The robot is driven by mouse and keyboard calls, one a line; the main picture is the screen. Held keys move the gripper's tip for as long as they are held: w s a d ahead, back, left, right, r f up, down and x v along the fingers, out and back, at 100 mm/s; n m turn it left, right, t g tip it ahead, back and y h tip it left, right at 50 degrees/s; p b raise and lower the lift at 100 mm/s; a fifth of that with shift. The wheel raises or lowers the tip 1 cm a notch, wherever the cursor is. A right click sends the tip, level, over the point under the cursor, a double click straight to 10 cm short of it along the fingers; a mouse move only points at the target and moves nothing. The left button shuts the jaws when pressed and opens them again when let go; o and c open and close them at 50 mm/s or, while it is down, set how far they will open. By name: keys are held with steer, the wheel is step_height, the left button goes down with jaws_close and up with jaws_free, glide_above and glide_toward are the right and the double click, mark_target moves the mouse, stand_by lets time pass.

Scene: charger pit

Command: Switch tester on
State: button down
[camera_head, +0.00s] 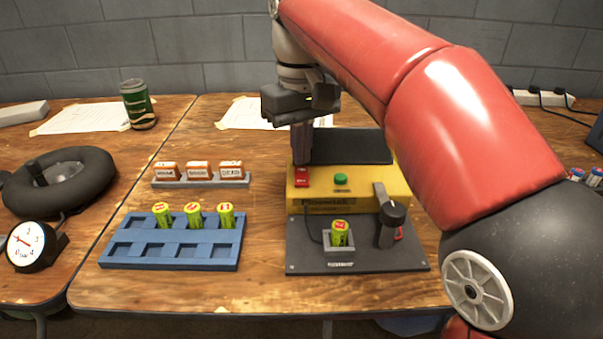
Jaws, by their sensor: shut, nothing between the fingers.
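The tester is a yellow box (352,200) with a dark panel behind it, on a dark base plate (300,262). A red switch (302,181) is at the left of its top, and a green button (340,179) is right of it. My gripper (302,160) points down, shut and empty, with its tips at or just above the red switch. A green battery (340,234) stands upright in the small holder on the plate.
A blue tray (170,250) with several batteries in its back row lies left of the tester. Behind it is a grey rack (200,183) with labelled orange-and-white blocks. A gauge (32,245), a black wheel (60,180) and a green can (137,104) are farther left. My arm covers the right side.

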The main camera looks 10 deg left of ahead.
mark_target(302, 170)
steer(key=shift+f+b, duration=0.6)
steer(key=shift+f, duration=0.35)
steer(key=shift+r, duration=0.2)
step_height(302, 170, up, 5)
steer(key=p, duration=0.5)
steer(key=shift+p, duration=0.4)
steer(key=shift+r, duration=0.85)
